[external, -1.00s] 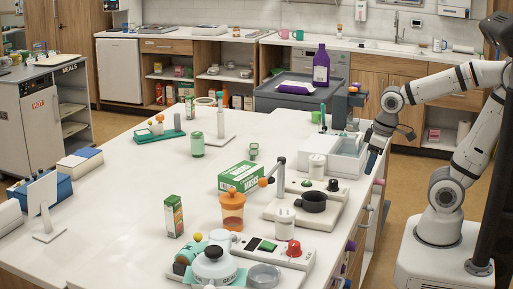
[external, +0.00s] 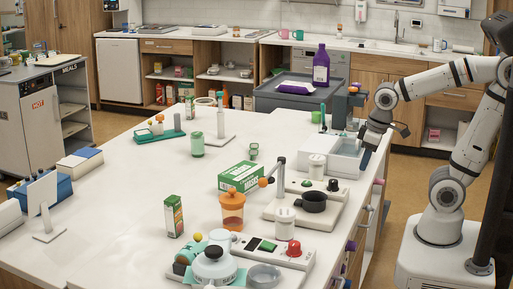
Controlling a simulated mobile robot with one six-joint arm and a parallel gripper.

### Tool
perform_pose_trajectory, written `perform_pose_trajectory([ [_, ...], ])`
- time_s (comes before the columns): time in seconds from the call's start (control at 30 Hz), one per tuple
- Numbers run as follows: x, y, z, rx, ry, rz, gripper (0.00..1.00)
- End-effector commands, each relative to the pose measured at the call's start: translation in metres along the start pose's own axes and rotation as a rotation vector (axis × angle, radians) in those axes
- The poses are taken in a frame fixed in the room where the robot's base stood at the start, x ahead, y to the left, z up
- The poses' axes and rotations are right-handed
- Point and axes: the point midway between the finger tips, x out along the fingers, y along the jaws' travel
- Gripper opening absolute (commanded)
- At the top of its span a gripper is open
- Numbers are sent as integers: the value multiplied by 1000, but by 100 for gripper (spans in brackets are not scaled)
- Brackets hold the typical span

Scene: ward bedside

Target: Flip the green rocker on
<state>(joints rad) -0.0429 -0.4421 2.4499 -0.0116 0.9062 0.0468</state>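A green rocker (external: 267,246) sits on a long white panel (external: 250,241) at the front of the white table, left of a red knob (external: 293,247). Whether it is tilted on or off is too small to tell. A smaller green patch (external: 306,183) shows on another white unit farther back. My gripper (external: 367,153) points down beside the grey-white basin at the table's right edge, well behind and to the right of the green rocker. Its fingers are dark and too small to tell open from shut. I see nothing held in it.
The table's left middle is clear.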

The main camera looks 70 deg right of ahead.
Motion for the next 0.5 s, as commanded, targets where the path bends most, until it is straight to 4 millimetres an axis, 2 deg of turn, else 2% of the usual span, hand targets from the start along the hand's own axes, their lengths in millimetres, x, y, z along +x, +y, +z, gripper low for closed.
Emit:
perform_pose_trajectory([
  [0.03, -4, -8, -13, -7, -5, -3, 12],
  [0.17, -11, -37, -51, -11, -17, -6, 1],
  [0.27, -14, -66, -81, -12, -24, -8, 0],
  [0.37, -14, -100, -108, -12, -31, -7, 0],
  [0.5, -12, -155, -138, -10, -37, -6, 0],
])
